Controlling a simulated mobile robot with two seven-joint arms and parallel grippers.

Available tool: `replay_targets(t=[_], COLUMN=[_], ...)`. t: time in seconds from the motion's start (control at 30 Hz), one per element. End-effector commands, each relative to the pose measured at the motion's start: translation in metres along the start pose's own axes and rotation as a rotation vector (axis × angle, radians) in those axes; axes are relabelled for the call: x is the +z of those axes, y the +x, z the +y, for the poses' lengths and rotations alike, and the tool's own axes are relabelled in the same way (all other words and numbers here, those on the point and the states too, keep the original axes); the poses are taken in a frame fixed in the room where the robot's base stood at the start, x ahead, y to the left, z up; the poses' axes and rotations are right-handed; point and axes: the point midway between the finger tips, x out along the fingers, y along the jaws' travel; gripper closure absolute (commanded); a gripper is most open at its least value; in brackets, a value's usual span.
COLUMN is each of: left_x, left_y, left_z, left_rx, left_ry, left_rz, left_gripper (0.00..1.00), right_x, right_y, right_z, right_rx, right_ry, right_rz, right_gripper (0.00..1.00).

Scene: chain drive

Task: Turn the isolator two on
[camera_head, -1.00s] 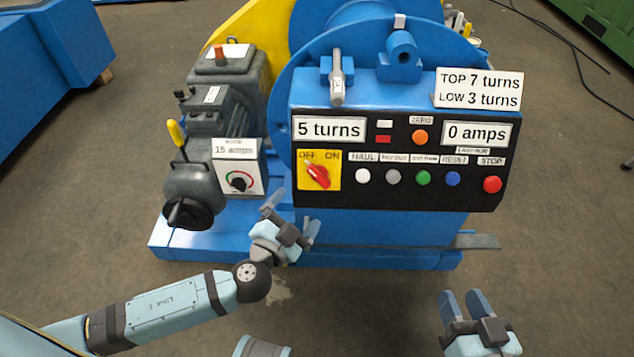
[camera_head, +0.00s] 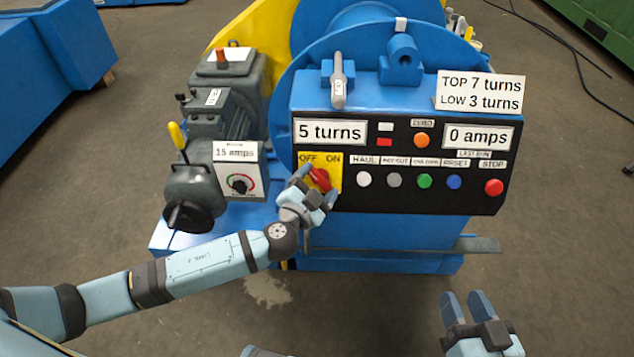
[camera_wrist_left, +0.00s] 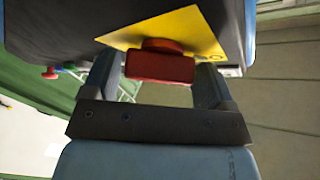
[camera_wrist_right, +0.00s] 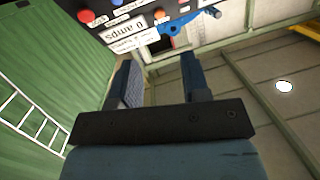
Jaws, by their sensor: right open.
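A red rotary handle (camera_head: 319,178) sits on a yellow plate (camera_head: 334,160) marked OFF and ON, at the lower left of the black control panel. No label "isolator two" is readable. The handle slants from upper left to lower right. My left gripper (camera_head: 318,187) is at the plate, its fingers on either side of the handle. In the left wrist view the red handle (camera_wrist_left: 160,67) lies between the spread fingers; whether a finger touches it is unclear. My right gripper (camera_head: 467,306) is open and empty, low and in front of the panel.
The black panel (camera_head: 400,200) has several push buttons right of the plate, including a red STOP button (camera_head: 494,187). Displays read 5 turns and 0 amps. A grey motor unit (camera_head: 195,185) with a dial box (camera_head: 240,165) stands to the left. Floor in front is clear.

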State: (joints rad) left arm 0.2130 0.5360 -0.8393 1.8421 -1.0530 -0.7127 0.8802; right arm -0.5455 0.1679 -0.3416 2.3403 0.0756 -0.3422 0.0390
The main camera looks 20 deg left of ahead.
Motion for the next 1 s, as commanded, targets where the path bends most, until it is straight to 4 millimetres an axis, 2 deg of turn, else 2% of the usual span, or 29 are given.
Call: replay_targets(t=[0.03, 0.13, 0.47, 0.73, 1.0], left_x=[0.0, 0.0, -0.002, -0.006, -0.01], left_y=[0.0, 0.0, 0.0, 0.0, 0.0], left_z=[0.0, 0.0, -0.002, -0.007, -0.012], left_rx=[0.0, 0.0, 0.02, 0.111, 0.256], left_ry=[0.0, 0.0, 0.029, 0.158, 0.36], left_rz=[0.0, 0.0, -0.001, -0.002, -0.002], left_gripper=[0.33, 0.55, 0.55, 0.55, 0.54], right_x=[0.0, 0.0, -0.001, 0.057, 0.041], right_y=[0.0, 0.0, 0.0, -0.029, -0.034], right_z=[0.0, 0.0, 0.003, 0.029, 0.032], right_rx=[0.0, 0.0, 0.008, 0.102, 0.129], right_ry=[-0.001, -0.002, -0.014, -0.03, -0.062], right_rz=[0.0, 0.001, -0.032, -0.331, -0.391], right_gripper=[0.57, 0.57, 0.57, 0.57, 0.57])
